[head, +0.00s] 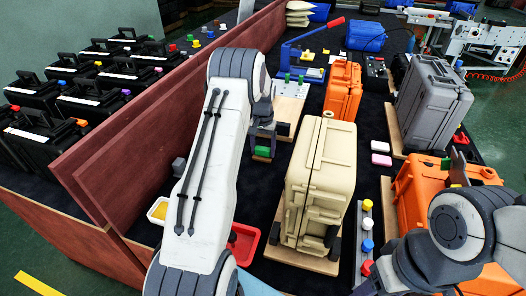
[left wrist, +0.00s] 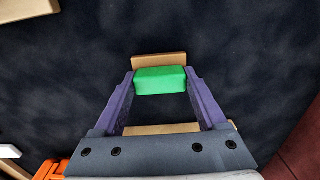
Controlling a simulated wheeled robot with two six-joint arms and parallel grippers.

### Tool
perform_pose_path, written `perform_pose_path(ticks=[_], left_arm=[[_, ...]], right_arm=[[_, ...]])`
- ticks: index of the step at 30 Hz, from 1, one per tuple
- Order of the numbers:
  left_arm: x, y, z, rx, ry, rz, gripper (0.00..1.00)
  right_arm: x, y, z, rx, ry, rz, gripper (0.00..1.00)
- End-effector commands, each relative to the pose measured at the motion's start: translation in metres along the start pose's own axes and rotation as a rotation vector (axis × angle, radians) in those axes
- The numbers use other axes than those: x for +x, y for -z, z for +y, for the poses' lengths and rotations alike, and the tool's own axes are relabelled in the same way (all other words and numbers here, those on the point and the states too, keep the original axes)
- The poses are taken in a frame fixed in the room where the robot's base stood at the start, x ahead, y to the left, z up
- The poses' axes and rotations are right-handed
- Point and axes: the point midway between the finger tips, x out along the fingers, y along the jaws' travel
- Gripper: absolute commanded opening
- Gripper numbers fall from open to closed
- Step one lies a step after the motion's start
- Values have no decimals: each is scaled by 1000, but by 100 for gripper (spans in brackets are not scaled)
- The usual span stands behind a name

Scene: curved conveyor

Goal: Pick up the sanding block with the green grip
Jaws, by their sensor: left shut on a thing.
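The sanding block's green grip (left wrist: 160,80) sits between the fingertips of my left gripper (left wrist: 160,82) in the left wrist view. Tan parts show beyond the grip and nearer the palm. In the head view my left gripper (head: 263,138) points down, shut on the green grip (head: 262,151), with a tan edge below it. I cannot tell whether the block touches the dark surface. My right arm is at the lower right of the head view; its fingers are not clear.
A beige case (head: 318,185) stands right of my left gripper. A red tray (head: 243,243) and a yellow tray (head: 158,211) lie near my left arm. A reddish wooden wall (head: 150,140) runs along the left. Orange (head: 343,90) and grey (head: 434,105) cases stand farther right.

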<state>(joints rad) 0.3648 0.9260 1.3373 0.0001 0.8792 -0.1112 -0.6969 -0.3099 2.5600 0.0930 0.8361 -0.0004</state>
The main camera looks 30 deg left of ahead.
Motion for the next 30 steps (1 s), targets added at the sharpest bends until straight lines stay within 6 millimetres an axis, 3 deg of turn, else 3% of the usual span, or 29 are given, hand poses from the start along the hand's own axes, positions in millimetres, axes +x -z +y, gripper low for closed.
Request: perform_pose_path(ticks=[5, 9, 21, 30], left_arm=[[-18, 1, 0, 0, 1, 5, 13], [-44, 1, 1, 1, 1, 6, 13], [-91, -26, 84, 4, 0, 3, 13], [-108, -35, 110, 1, 0, 2, 13]], right_arm=[[1, 0, 0, 0, 0, 0, 60], [1, 0, 0, 0, 0, 0, 60], [6, 0, 0, 0, 0, 0, 60], [6, 0, 0, 0, 0, 0, 60]])
